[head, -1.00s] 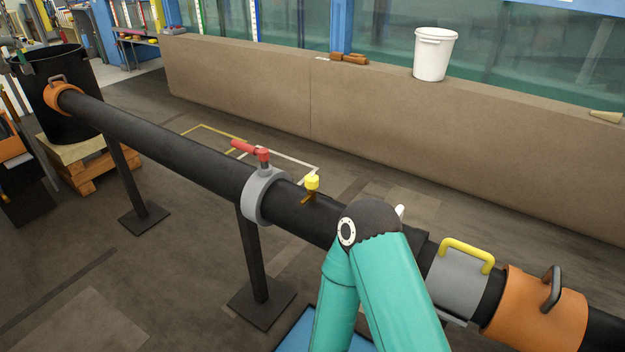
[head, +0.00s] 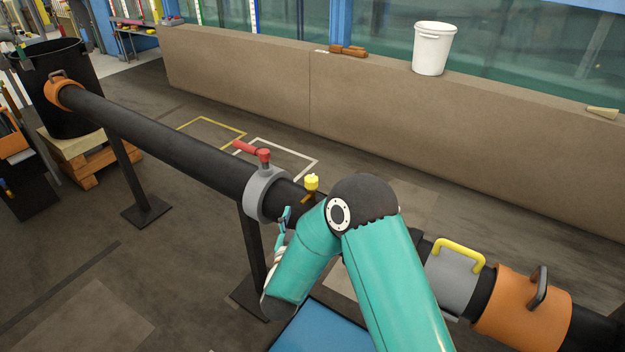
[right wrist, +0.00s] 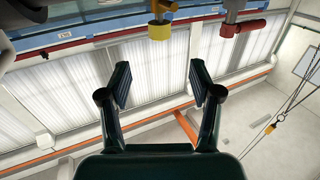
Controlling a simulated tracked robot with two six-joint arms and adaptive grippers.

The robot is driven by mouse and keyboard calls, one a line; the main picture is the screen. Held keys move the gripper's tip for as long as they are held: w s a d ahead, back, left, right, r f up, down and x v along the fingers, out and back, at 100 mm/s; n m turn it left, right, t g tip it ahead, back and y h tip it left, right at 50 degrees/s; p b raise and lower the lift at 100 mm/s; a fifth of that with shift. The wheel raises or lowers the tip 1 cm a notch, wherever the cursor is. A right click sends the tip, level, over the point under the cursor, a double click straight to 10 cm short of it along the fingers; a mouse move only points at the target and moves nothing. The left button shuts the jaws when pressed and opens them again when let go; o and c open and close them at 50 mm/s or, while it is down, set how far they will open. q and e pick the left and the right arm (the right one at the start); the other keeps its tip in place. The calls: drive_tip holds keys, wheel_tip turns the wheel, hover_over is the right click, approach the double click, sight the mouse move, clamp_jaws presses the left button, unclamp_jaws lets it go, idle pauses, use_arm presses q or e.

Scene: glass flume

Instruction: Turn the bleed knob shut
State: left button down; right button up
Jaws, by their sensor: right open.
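The yellow bleed knob (head: 312,182) sits on a small brass stem on top of the black pipe (head: 190,150), just right of the grey collar. It also shows at the top of the right wrist view (right wrist: 160,30), beyond and between my fingers. My right gripper (head: 284,220) is low on the near side of the pipe, partly hidden by my arm, and apart from the knob. In the right wrist view its two fingers (right wrist: 160,85) are spread with nothing between them. My left gripper is not in view.
A grey collar (head: 264,197) with a red lever (head: 252,151) stands left of the knob. A grey section with a yellow handle (head: 458,251) and an orange clamp (head: 525,310) lie right along the pipe. A white bucket (head: 433,50) stands on the wall behind. Floor beyond the pipe is clear.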

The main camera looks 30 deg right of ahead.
sight(308, 185)
drive_tip(key=p+x, duration=0.1)
drive_tip(key=x, duration=1.3)
drive_tip(key=shift+s+f+p, duration=0.1)
drive_tip(key=shift+p, duration=0.2)
drive_tip(key=c, duration=1.2)
drive_tip(key=shift+o, duration=0.2)
drive_tip(key=shift+a+f+m+g+h+b, duration=0.1)
drive_tip(key=shift+a+m+g+h+b, duration=0.05)
drive_tip(key=shift+m+g+h+b, duration=1.15)
drive_tip(key=shift+g+h+b, duration=0.1)
drive_tip(key=shift+g, duration=0.2)
drive_tip(key=shift+r, duration=0.2)
drive_tip(key=o, duration=1.2)
drive_tip(key=shift+c, duration=0.2)
